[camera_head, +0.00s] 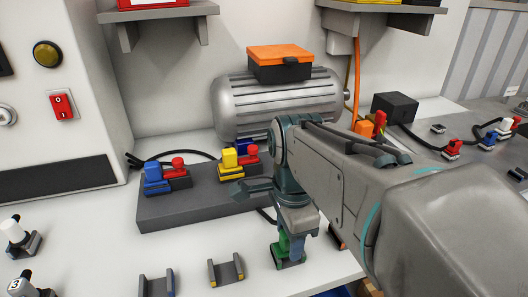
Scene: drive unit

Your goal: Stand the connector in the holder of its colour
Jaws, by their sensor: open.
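My gripper (292,232) points down at the front right of the bench, with its jaws open around or just above a green connector (285,246). The connector looks upright, on a dark base or in a holder (290,264); I cannot tell which, as the gripper covers part of it. To its left are two empty U-shaped grey holders, one with a yellow mark (226,274) and one with a blue mark (156,286). Another dark holder-like part (335,237) is mostly hidden behind my arm.
A grey block (190,208) bears a blue plug (154,178), a yellow plug (229,160) and red ones. Behind it stands a ribbed motor (232,110) with an orange-lidded box (280,62). White-topped parts (16,232) stand at left. The bench between is clear.

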